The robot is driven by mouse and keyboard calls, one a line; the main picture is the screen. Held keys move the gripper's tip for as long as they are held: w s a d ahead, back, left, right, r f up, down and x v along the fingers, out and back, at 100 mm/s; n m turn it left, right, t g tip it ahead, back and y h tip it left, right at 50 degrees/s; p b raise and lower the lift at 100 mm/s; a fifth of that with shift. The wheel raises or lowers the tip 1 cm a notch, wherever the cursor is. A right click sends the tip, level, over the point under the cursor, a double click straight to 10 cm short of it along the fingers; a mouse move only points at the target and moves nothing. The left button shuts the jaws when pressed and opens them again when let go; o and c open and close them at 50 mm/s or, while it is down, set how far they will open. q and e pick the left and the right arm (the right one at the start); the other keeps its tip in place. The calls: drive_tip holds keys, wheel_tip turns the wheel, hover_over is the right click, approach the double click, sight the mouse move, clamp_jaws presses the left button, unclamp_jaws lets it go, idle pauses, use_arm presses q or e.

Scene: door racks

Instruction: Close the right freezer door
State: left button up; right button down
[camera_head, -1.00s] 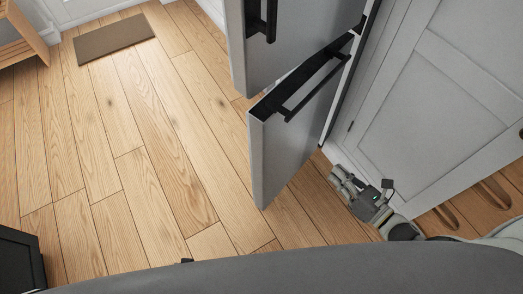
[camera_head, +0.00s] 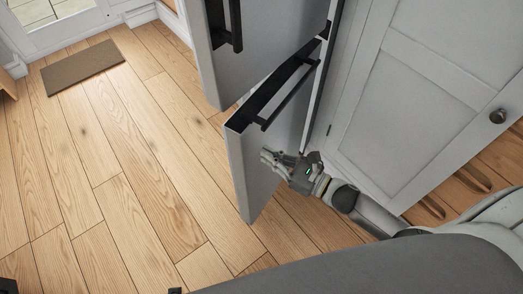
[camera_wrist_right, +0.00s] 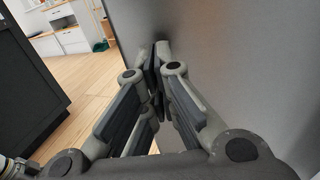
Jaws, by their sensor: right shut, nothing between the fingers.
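The freezer door (camera_head: 262,165) is a grey panel with a black top edge and a long black handle (camera_head: 290,98). It stands open in the middle of the head view, below another open grey door (camera_head: 265,60). My right gripper (camera_head: 268,160) is at the handle-side face of the freezer door, below the handle. It is shut and empty. In the right wrist view its fingertips (camera_wrist_right: 157,62) meet close to a large grey panel (camera_wrist_right: 240,60); I cannot tell whether they touch it. My left gripper is not in view.
A white panelled cabinet door (camera_head: 420,90) with a round knob (camera_head: 497,116) stands to the right of my arm. The wooden floor (camera_head: 120,190) is clear to the left, with a brown mat (camera_head: 83,68) farther back. The wrist view shows a dark cabinet (camera_wrist_right: 30,80) at left.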

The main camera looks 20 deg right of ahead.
drive_tip(key=shift+x, duration=1.4)
